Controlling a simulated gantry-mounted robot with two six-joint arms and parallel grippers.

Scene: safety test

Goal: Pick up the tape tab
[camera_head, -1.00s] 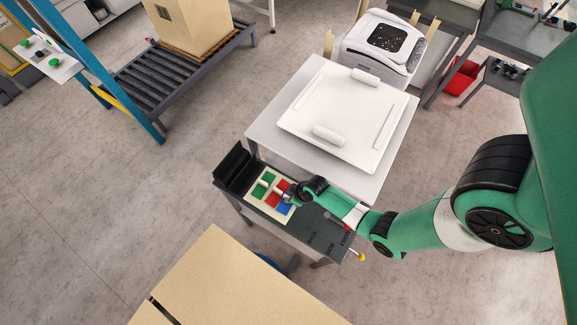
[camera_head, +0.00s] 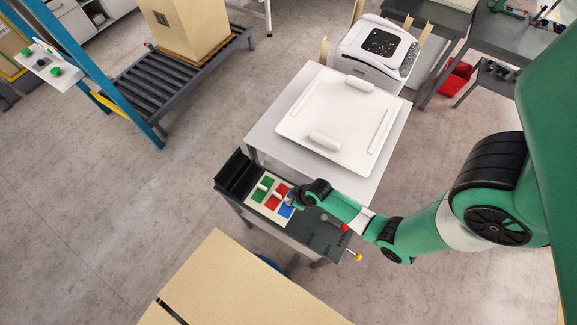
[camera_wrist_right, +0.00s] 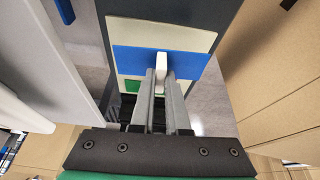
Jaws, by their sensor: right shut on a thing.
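A cream board (camera_head: 251,197) with green, red and blue patches lies on the dark top of a small stand. It also shows in the right wrist view (camera_wrist_right: 190,39), with its blue patch (camera_wrist_right: 130,58) just beyond my fingers. A small white tape tab (camera_wrist_right: 161,66) is between the fingertips of my right gripper (camera_wrist_right: 161,76), which is shut on it. The tab appears to be over or at the blue patch; I cannot tell whether it touches it. In the head view my right gripper (camera_head: 291,199) is at the board's right edge. My left gripper is not in view.
A black bin (camera_head: 236,174) stands left of the board. A table with a white tray (camera_head: 340,115) is just behind it. A tan tabletop (camera_head: 235,285) is in front. A red knob (camera_head: 345,227) and a yellow knob (camera_head: 357,257) are at the stand's right end.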

